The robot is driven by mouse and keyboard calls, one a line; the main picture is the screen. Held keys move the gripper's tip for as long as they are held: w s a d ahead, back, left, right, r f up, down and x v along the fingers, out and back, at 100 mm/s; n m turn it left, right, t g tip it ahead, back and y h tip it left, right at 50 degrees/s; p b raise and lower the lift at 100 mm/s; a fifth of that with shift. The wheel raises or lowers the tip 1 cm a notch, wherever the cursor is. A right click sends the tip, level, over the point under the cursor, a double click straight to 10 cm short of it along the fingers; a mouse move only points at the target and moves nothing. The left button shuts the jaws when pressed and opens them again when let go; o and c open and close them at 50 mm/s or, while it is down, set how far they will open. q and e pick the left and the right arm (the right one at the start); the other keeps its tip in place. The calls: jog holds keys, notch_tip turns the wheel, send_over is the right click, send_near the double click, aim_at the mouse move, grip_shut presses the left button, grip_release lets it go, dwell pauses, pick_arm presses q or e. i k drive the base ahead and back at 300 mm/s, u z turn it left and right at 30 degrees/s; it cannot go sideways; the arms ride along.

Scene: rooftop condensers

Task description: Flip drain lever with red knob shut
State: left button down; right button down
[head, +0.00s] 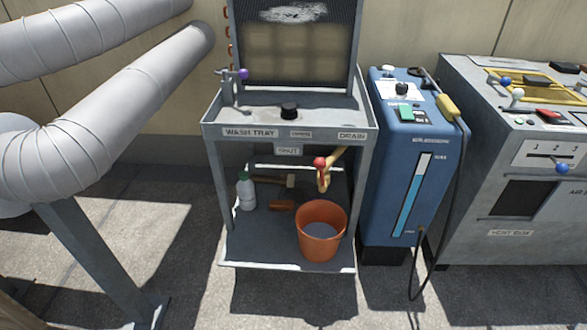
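The red knob (319,161) of the drain lever shows under the right half of the wash tray (215,132), just right of a small plate reading SHUT (288,151). A brass-coloured drain pipe (325,180) bends down beside the knob, above an orange bucket (320,247). A DRAIN label (352,136) is on the tray's front edge, with a smaller, hard-to-read label (300,134) to its left. The lever's arm is hard to make out, so I cannot tell its exact angle. Neither of my grippers is in view.
The wash stand's lower shelf (245,255) holds the bucket, a white bottle (245,192) and a brown block (281,205). A purple-knobbed lever (243,74) stands at the tray's back left. A blue machine (400,170) stands close on the right. Large pipes (110,120) fill the left.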

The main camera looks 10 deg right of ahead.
aim_at(320, 163)
jog(key=z, duration=1.2)
jog(key=i, duration=0.4)
jog(key=u, duration=1.45)
